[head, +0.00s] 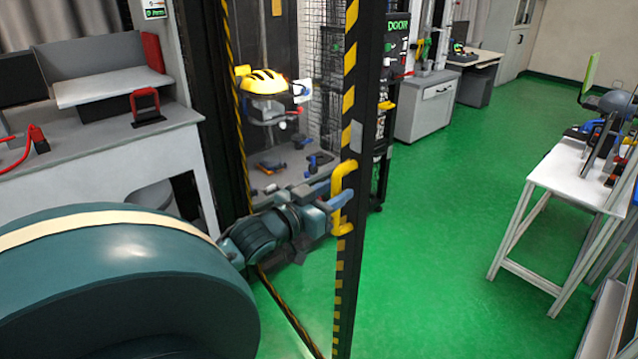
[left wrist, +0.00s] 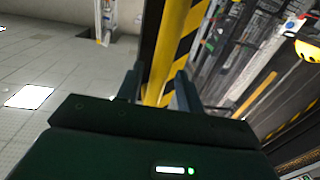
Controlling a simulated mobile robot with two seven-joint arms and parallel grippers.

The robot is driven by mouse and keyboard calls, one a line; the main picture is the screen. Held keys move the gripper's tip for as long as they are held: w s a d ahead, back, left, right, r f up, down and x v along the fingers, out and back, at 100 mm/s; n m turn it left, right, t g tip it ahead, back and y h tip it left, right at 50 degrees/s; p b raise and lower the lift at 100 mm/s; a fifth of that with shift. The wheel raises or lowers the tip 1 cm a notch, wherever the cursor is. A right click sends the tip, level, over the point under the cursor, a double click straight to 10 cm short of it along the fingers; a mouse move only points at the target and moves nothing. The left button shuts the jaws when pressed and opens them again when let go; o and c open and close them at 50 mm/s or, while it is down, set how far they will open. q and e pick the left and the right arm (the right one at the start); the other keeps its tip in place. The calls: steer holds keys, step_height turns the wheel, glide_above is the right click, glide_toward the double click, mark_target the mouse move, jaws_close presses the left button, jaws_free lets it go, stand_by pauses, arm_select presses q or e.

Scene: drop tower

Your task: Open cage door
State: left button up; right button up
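The cage door's black upright (head: 347,285) with yellow stripes stands at the middle of the head view. A yellow bar handle (head: 345,178) is fixed to it. My left gripper (head: 338,194) is at this handle, reaching in from the left. In the left wrist view, the two fingers (left wrist: 157,92) stand apart on either side of the yellow handle (left wrist: 176,45). A dark gap shows beside the left finger, so the fingers do not look closed on it. My right gripper is not in view.
Inside the cage, a yellow helmet-like dome (head: 262,81) sits above scattered small parts. A black panel marked DOOR (head: 396,45) stands just right of the upright. A grey workbench (head: 100,150) is at left, a white table (head: 580,175) at right. Green floor (head: 440,230) between is clear.

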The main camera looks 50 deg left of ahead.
arm_select(q)
steer(key=s+b, duration=0.1)
steer(key=s, duration=1.2)
steer(key=shift+d, duration=0.45)
steer(key=d+f+g, duration=0.2)
steer(key=d+f, duration=0.2)
steer(key=f, duration=0.6)
steer(key=d+f+g, duration=0.2)
steer(key=d+f, duration=0.3)
steer(key=f, duration=0.4)
steer(key=s+d+f+m+g+h, duration=0.1)
steer(key=d+f+g+h, duration=0.1)
steer(key=d+f, duration=0.3)
steer(key=d+f+m+g+h, duration=0.1)
steer(key=d+f, duration=0.4)
steer(key=d, duration=0.8)
steer(key=shift+s+d+f+m+g+h, duration=0.15)
steer(key=shift+s+f+m+g+h, duration=0.2)
steer(key=shift+m+h, duration=0.35)
steer(key=shift+r, duration=0.1)
